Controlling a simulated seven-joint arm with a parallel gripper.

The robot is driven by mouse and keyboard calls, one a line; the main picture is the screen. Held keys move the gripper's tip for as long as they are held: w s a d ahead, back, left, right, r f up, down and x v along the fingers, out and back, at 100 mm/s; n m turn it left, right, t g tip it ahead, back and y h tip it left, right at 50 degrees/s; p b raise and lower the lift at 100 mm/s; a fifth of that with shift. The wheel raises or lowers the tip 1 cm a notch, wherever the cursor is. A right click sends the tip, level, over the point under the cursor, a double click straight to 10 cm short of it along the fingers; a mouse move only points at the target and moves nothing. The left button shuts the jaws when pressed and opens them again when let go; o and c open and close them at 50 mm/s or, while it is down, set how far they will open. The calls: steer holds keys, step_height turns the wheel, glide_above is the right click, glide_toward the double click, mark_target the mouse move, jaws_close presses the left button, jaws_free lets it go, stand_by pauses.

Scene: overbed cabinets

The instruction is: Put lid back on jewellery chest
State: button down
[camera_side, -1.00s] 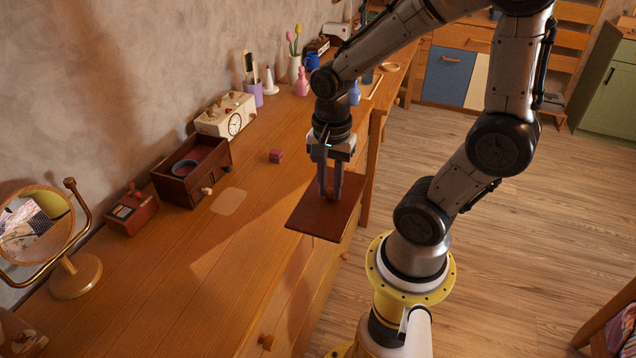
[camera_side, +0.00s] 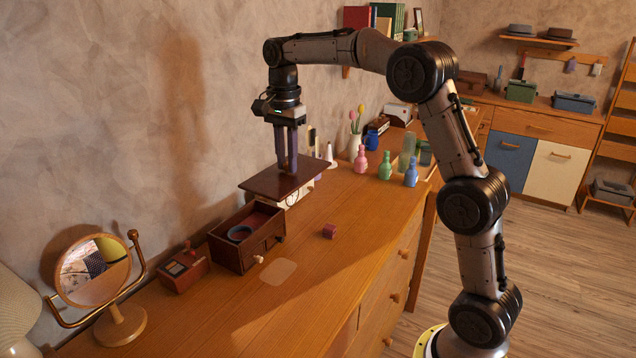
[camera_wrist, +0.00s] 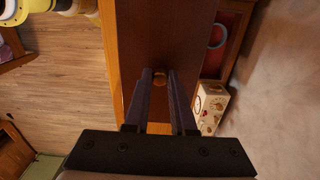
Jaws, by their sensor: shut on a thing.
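My gripper (camera_side: 287,168) is shut on the knob of the dark brown lid (camera_side: 262,182) and holds it roughly level in the air. In the side view the lid is above and slightly behind the open jewellery chest (camera_side: 232,252), apart from it, and in front of the cream clock. The chest is a dark wooden box with a reddish inside and a blue ring-shaped item (camera_side: 240,233) in it. In the wrist view the lid (camera_wrist: 165,35) fills the middle, its knob (camera_wrist: 160,78) is between my fingers (camera_wrist: 160,98), and part of the chest (camera_wrist: 236,30) shows to the right.
The cream clock (camera_side: 296,196) stands beyond the chest, partly hidden by the lid. A red-brown box (camera_side: 183,269) and a round mirror (camera_side: 92,272) stand at the left. Coloured bottles (camera_side: 385,166) stand farther back.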

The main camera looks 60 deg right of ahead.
steer(key=w+d+f, duration=0.1)
steer(key=w+f, duration=0.2)
steer(key=w, duration=0.4)
steer(key=w+f, duration=0.3)
steer(key=w, duration=0.4)
steer(key=shift+w+a+f, duration=0.1)
steer(key=shift+w+f, duration=0.1)
steer(key=shift+f, duration=1.7)
steer(key=shift+w+d+f, duration=0.1)
steer(key=shift+w+f, duration=0.1)
steer(key=shift+f, duration=1.75)
steer(key=shift+w+a+f, duration=0.1)
steer(key=shift+w+f, duration=0.1)
steer(key=shift+f, duration=1.7)
steer(key=shift+f, duration=0.2)
steer(key=shift+c, duration=0.9)
jaws_free()
